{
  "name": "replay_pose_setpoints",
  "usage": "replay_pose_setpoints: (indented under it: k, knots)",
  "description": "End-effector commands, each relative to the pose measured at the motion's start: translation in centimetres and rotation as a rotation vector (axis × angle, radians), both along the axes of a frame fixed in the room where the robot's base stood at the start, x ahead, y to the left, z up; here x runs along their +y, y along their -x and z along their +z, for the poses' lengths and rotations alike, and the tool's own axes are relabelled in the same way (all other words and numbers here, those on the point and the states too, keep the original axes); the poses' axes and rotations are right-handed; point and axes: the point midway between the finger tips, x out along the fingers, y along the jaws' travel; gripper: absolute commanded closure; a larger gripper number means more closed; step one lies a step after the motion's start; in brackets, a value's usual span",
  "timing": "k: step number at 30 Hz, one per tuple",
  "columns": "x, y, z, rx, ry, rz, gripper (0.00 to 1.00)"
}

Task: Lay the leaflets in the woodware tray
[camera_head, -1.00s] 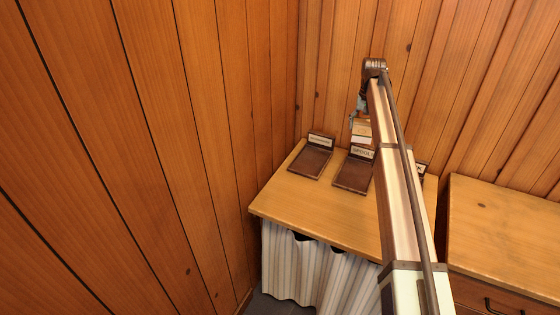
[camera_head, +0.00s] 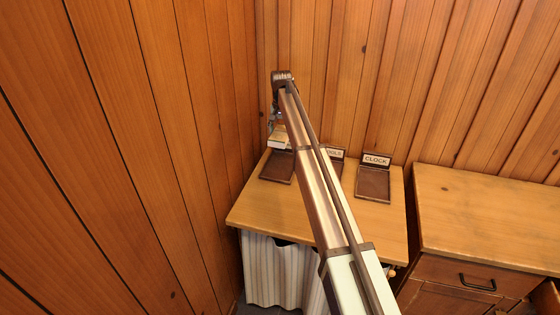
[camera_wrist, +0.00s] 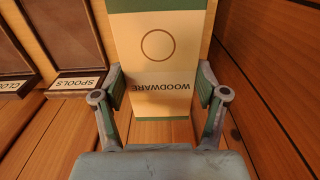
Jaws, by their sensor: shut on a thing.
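My gripper (camera_head: 273,127) is shut on the cream leaflets (camera_wrist: 155,60), printed with a ring, green bands and the word WOODWARE, which reads upside down in the wrist view. Its two fingers (camera_wrist: 160,84) press on their left and right edges. In the head view the leaflets (camera_head: 277,141) hang over the back of the leftmost dark tray (camera_head: 277,170) on the table. That tray's label is hidden behind the leaflets and gripper in the head view. I cannot tell how many leaflets are held.
The middle tray (camera_head: 337,165), partly behind my arm, shows its SPOOLS label in the wrist view (camera_wrist: 77,83). The CLOCK tray (camera_head: 372,183) stands to the right. The wood table (camera_head: 260,210) is bare in front. Plank walls stand close at left and behind; a cabinet (camera_head: 480,210) is at right.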

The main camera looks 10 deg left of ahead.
Motion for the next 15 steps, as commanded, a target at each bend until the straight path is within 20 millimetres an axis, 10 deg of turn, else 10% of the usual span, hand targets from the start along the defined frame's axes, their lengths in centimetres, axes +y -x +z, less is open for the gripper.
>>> replay_pose_setpoints:
  k: [15]
  knots:
    - [0.0,0.0,-9.9,0.0,0.0,0.002,0.68]
